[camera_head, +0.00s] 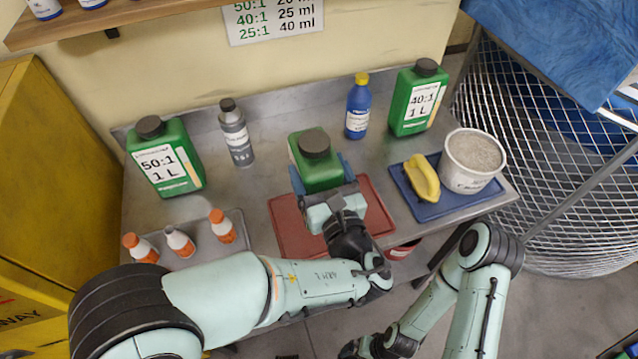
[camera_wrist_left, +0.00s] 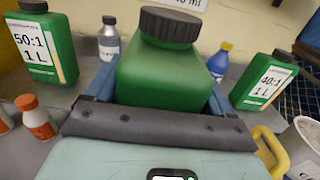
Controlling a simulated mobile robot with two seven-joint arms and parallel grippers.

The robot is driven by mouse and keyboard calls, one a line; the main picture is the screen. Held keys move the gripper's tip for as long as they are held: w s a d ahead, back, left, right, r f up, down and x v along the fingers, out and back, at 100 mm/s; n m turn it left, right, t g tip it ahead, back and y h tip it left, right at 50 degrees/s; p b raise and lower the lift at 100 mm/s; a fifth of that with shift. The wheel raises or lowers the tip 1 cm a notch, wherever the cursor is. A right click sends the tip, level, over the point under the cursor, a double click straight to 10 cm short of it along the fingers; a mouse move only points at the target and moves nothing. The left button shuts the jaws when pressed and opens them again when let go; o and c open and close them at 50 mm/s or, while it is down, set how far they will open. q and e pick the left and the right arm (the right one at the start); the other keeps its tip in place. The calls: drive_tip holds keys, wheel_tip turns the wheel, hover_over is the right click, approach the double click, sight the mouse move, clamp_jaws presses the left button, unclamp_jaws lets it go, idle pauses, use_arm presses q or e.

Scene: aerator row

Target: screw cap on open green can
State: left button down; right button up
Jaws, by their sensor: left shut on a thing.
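A green can (camera_head: 319,174) is held between the blue fingers of my left gripper (camera_head: 322,178), at the back of the red tray (camera_head: 290,226). A black cap (camera_head: 314,143) sits on top of this can; I cannot tell how tightly it is seated. In the left wrist view the can (camera_wrist_left: 160,78) is upright between the fingers, with its black cap (camera_wrist_left: 170,25) above. I cannot tell whether its base touches the tray. Two more green cans with black caps stand behind, labelled 50:1 (camera_head: 178,143) and 40:1 (camera_head: 408,112). My right gripper is out of view.
A grey bottle (camera_head: 236,135) and a blue bottle (camera_head: 358,108) stand along the back. Several small orange-and-white bottles (camera_head: 180,241) stand at front left. A blue tray (camera_head: 428,210) at right holds a yellow object (camera_head: 422,178) and a white tub (camera_head: 467,178).

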use_arm(q)
drive_tip(key=shift+f+b, duration=0.3)
drive_tip(key=shift+f, duration=1.7)
drive_tip(key=shift+f, duration=0.15)
unclamp_jaws()
drive_tip(key=shift+f, duration=0.1)
drive_tip(key=b+v, duration=0.1)
drive_tip(key=v, duration=1.1)
